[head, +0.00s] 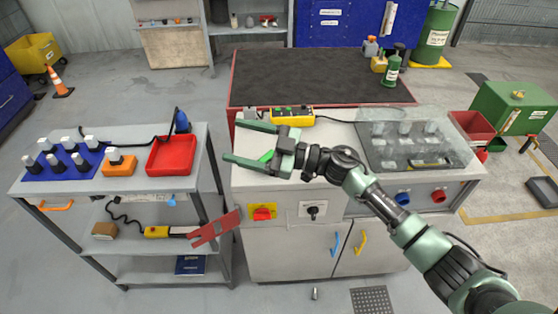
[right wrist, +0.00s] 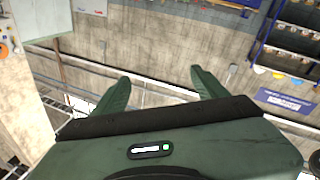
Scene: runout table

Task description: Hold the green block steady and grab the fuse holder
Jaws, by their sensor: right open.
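My right gripper (head: 232,142) reaches in from the right over the left end of the grey bench, fingers pointing left. It is open with nothing between its fingers; the right wrist view also shows them apart (right wrist: 160,92). I cannot single out the fuse holder. Several dark pieces with white tops stand on a blue mat (head: 62,174) on the left cart, and a similar white-topped piece stands on an orange block (head: 119,167). My left gripper is not in view.
A red tray (head: 172,154) sits on the cart beside the orange block. A yellow box with buttons (head: 292,116) stands behind my gripper on the bench. A clear cover (head: 418,140) lies over pieces at the right. A gap separates cart and bench.

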